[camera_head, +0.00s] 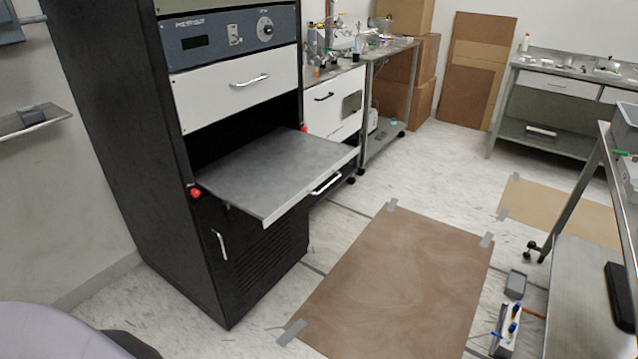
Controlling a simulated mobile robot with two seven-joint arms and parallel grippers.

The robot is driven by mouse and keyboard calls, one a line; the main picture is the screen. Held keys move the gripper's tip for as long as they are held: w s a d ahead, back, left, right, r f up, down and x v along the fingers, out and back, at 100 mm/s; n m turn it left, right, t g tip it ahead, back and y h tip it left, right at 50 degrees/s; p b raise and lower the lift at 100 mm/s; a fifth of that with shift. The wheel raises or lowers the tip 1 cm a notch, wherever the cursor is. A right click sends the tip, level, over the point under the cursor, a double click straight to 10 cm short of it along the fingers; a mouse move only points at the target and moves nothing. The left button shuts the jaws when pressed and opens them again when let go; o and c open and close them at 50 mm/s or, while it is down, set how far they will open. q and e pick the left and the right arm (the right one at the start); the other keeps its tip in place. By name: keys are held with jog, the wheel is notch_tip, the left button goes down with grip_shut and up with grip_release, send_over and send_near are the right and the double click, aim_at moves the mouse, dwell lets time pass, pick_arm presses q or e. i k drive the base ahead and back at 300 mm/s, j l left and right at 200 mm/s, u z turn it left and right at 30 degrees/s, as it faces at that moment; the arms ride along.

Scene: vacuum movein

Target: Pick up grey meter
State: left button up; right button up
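I cannot tell for certain which thing is the grey meter. A small dark grey box (33,116) sits on a metal wall shelf (38,125) at the left edge. Another small grey box (515,285) stands on the floor at the lower right, beside a white device with blue and yellow parts (508,332). Neither shows a readable display. Neither of my grippers is in view; a pale rounded part of my own body shows at the lower left corner.
A tall black cabinet (120,150) has a grey pull-out shelf (275,175), extended and empty. A brown sheet (405,275) is taped to the floor. Metal carts and benches stand at the right and back. Open floor lies between the cabinet and the right cart (590,290).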

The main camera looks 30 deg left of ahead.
aim_at(32, 114)
jog(key=u, duration=2.4)
jog(key=i+j+z, duration=0.1)
jog(key=i, duration=1.1)
